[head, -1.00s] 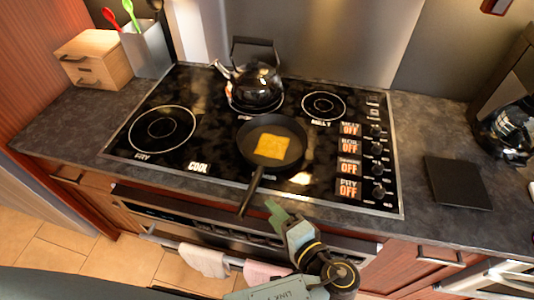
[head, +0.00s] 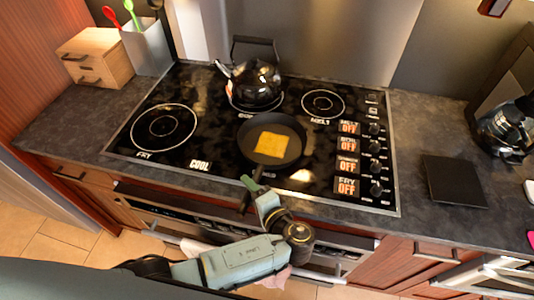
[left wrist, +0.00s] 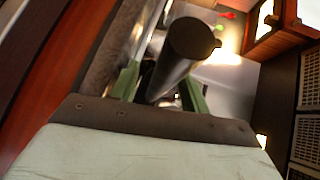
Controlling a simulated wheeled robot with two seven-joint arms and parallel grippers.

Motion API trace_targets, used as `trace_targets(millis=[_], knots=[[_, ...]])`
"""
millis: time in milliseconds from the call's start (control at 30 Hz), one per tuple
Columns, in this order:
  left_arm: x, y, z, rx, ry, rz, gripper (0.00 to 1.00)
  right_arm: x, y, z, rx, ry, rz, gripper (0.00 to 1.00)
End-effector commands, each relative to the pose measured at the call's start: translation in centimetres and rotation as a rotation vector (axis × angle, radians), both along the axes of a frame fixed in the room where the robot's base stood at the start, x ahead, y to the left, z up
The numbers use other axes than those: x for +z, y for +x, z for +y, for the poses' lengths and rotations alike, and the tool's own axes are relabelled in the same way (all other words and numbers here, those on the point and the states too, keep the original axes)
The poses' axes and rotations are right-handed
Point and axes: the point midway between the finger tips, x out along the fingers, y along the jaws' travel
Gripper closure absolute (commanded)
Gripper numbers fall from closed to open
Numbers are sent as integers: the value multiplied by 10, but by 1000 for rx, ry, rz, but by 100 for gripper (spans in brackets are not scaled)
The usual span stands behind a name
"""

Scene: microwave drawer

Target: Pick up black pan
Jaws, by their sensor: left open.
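The black pan (head: 295,148) sits on the front middle of the stove, with a square yellow slice (head: 269,145) in it. Its handle points toward me, past the stove's front edge. My left gripper (head: 252,190) is at the handle in the head view and covers part of it. In the left wrist view the dark round handle (left wrist: 185,45) lies between the two green fingers of my open left gripper (left wrist: 160,86). I cannot tell whether a finger touches it. My right gripper is not in view.
A shiny kettle (head: 256,84) stands behind the pan. A row of knobs (head: 376,160) lines the stove's right side. A dark square board (head: 454,182) lies on the right counter, near a glass pot (head: 506,132). A wooden box (head: 93,57) and a utensil holder (head: 146,47) stand back left.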

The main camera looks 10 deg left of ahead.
Motion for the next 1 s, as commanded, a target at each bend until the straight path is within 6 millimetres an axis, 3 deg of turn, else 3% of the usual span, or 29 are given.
trace_targets(millis=[67, 400, 1000], knots=[[0, 0, 0, 0, 0, 0, 55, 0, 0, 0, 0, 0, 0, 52], [0, 0, 0, 0, 0, 0, 100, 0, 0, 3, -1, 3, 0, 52], [9, 1, -1, -1, -2, -8, 100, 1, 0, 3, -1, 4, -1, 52]])
